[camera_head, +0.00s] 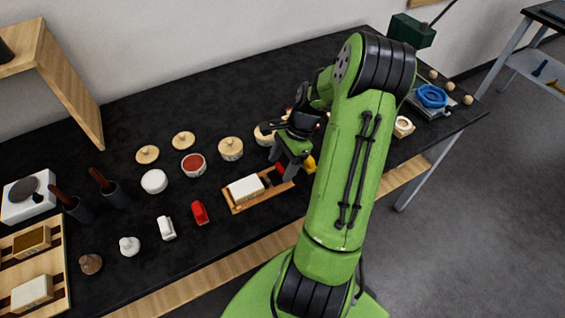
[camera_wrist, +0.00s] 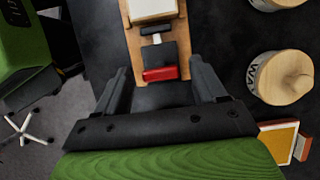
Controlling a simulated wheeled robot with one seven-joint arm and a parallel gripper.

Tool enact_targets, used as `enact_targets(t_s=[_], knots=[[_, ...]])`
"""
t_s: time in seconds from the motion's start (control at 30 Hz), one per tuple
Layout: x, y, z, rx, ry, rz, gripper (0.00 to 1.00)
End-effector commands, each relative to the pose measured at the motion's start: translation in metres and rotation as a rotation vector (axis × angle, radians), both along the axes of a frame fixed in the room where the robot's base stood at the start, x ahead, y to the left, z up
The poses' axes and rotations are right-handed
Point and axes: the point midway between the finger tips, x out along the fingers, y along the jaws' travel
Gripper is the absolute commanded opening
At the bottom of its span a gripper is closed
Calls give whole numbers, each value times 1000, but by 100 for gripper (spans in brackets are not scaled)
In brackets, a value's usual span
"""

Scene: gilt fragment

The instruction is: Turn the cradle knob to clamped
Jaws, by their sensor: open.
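The wooden cradle (camera_head: 268,197) lies on the black bench and bears a white block (camera_head: 246,187). In the wrist view the cradle (camera_wrist: 131,42) shows with part of the white block (camera_wrist: 152,8) at the top edge. At its near end is a dark fitting with a red bar (camera_wrist: 160,74), which looks like the knob; its marked setting is not readable. My gripper (camera_wrist: 160,82) is open and empty, its fingers left and right of the red bar in the picture; contact cannot be told. In the head view my gripper (camera_head: 286,168) is over the cradle's right end and partly hides it.
Lidded jars (camera_head: 230,148) and a red-filled bowl (camera_head: 193,164) stand behind the cradle. A red item (camera_head: 200,212) and a white one (camera_head: 166,228) stand to its left. A framed yellow block (camera_wrist: 279,140) lies right of my gripper in the wrist view.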

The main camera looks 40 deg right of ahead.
Motion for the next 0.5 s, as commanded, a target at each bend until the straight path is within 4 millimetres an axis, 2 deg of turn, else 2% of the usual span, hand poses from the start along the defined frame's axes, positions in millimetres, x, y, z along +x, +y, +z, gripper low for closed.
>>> enact_targets(t_s=[0.03, 0.4, 0.5], knots=[[0, 0, 0, 0, 0, 0, 69], [0, 0, 1, 0, 0, 0, 14], [0, 0, 1, 0, 0, 2, 14]])
